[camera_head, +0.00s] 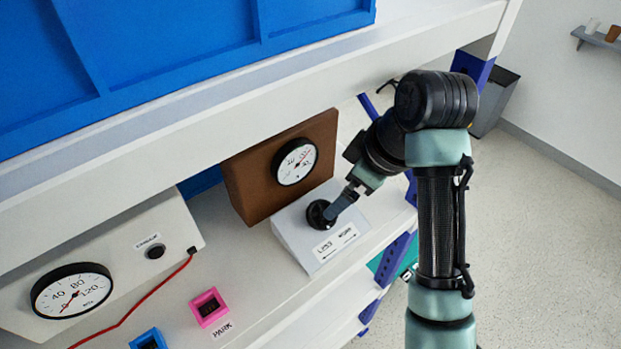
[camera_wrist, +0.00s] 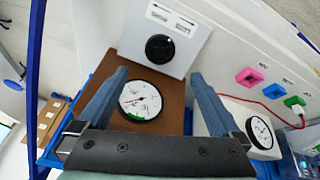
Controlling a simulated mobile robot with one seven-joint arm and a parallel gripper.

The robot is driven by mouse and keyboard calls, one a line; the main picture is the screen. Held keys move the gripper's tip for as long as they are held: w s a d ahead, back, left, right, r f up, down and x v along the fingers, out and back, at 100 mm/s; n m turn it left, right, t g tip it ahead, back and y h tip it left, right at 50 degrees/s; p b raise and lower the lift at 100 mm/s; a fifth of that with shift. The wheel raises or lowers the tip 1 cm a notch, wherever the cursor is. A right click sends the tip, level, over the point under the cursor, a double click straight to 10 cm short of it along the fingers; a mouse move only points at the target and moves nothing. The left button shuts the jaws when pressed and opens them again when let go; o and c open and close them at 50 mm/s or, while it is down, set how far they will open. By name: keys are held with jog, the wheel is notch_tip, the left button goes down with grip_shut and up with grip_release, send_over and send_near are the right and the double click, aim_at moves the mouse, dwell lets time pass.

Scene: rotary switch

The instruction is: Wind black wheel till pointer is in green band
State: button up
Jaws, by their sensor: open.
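The black wheel (camera_head: 321,213) is mounted on a grey sloped box (camera_head: 298,239) with a label. It also shows whole in the wrist view (camera_wrist: 159,48). A white round gauge (camera_head: 296,161) with a black rim is on a brown block behind the box. In the wrist view the gauge (camera_wrist: 140,100) shows a green band (camera_wrist: 137,118) near its lower rim. The pointer is too small to read surely. My gripper (camera_head: 335,207) is at the wheel; in the wrist view its fingers (camera_wrist: 159,73) are spread, with the wheel beyond the tips. I cannot tell whether they touch it.
A white box with a second gauge (camera_head: 72,291) and a black knob (camera_head: 155,251) stands at the left. A red cable (camera_head: 130,312), a pink socket (camera_head: 209,307) and a blue socket (camera_head: 147,339) are nearby. A white shelf (camera_head: 170,122) with blue bins overhangs the bench.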

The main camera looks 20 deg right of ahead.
aim_at(321, 215)
jog(key=p+x, duration=0.1)
jog(key=x, duration=1.1)
jog(key=shift+w+f, duration=0.1)
jog(key=shift+f, duration=0.05)
jog(key=shift+c, duration=0.3)
jog(key=shift+p, duration=0.3)
jog(key=c, duration=1.2)
